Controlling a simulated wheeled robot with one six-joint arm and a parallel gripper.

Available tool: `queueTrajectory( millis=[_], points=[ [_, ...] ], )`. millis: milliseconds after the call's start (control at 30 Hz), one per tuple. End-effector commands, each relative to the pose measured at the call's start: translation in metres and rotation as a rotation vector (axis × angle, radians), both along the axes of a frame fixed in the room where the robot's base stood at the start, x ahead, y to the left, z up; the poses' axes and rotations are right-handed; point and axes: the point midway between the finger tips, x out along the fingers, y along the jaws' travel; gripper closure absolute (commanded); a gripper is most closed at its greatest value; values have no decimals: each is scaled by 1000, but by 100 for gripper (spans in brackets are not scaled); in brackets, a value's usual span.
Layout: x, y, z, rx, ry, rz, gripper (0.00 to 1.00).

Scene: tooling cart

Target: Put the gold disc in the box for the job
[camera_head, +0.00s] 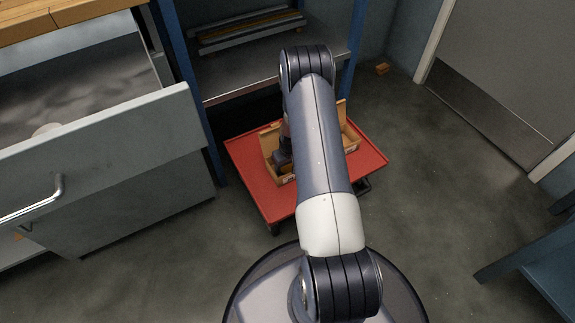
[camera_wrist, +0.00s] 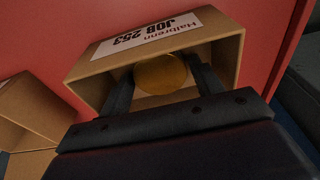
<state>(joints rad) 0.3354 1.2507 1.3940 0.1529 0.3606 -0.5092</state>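A gold disc (camera_wrist: 160,73) shows in the wrist view between the two fingertips of my gripper (camera_wrist: 160,76). The fingers appear shut on its opposite edges. The disc is at the mouth of an open cardboard box (camera_wrist: 85,68) whose label reads "Halbrenn JOB 253". The fingers reach into this opening. In the head view my gripper (camera_head: 282,159) is low over the cardboard boxes (camera_head: 268,142) on a red cart (camera_head: 247,160). My arm hides part of the boxes there, and the disc cannot be seen in that view.
Another open cardboard box (camera_wrist: 30,105) stands at the left in the wrist view. In the head view, a grey drawer (camera_head: 110,125) stands open at the left with a pale round thing (camera_head: 46,130) inside. A shelf rack (camera_head: 240,80) is behind the cart.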

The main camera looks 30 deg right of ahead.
Motion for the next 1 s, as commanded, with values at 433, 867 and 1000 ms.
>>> queueTrajectory(
  millis=[433, 867, 1000],
  points=[
    [0, 0, 3, 0, 0, 0, 25],
    [-11, -1, 83, -1, -2, -1, 25],
    [-14, -1, 106, -1, -2, -1, 25]
  ],
)
